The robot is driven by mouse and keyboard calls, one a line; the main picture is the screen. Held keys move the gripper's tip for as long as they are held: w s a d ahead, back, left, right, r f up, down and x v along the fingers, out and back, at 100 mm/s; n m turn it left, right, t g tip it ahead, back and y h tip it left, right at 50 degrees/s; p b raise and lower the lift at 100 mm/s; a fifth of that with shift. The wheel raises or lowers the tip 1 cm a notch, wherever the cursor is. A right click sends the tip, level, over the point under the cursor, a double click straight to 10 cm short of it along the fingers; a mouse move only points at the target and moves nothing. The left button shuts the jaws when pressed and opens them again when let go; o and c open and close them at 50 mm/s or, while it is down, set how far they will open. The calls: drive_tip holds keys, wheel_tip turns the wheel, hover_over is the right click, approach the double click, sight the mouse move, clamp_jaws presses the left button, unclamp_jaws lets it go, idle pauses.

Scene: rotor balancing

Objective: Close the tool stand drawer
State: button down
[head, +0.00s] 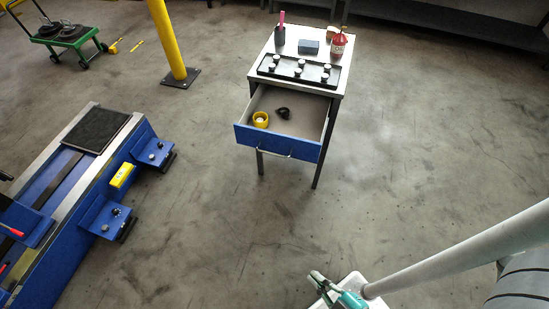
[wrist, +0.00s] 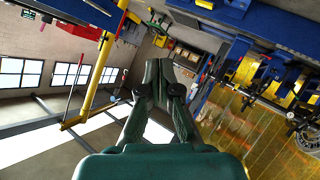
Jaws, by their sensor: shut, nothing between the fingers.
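The tool stand (head: 336,88) is a small light-topped cabinet on dark legs, in the upper middle of the head view. Its drawer (head: 277,143) is pulled out toward me, with a blue front and a bar handle. A yellow round item (head: 261,121) and a small black item (head: 283,113) lie inside it. My gripper (wrist: 158,72) shows in the wrist view, with its dark green fingers together and nothing between them. It is apart from the drawer, and the drawer is not clearly visible in the wrist view.
On the stand top are a black tray (head: 262,70) with several small weights, a dark cup (head: 279,37), a blue-grey block (head: 310,47) and a red-topped bottle (head: 338,44). A blue machine (head: 50,256) stands left; a yellow post (head: 167,40) stands behind. Floor before the drawer is clear.

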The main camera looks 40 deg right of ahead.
drive_tip(key=w+d+f+n+g+h, duration=0.3)
drive_tip(key=w+f+n+h, duration=0.1)
drive_tip(key=w+f+n, duration=0.9)
drive_tip(key=w+r+n+h, duration=0.3)
drive_tip(key=w+r+h, duration=0.15)
drive_tip(key=w, duration=0.45)
drive_tip(key=w+r+n+h, duration=0.3)
drive_tip(key=w+r+h, duration=0.15)
drive_tip(key=w, duration=0.45)
drive_tip(key=s+x, duration=0.1)
drive_tip(key=x, duration=1.2)
drive_tip(key=shift+w+d+f+g, duration=0.2)
drive_tip(key=shift+d+f+g, duration=0.1)
drive_tip(key=shift+d+f, duration=0.25)
drive_tip(key=shift+d, duration=0.15)
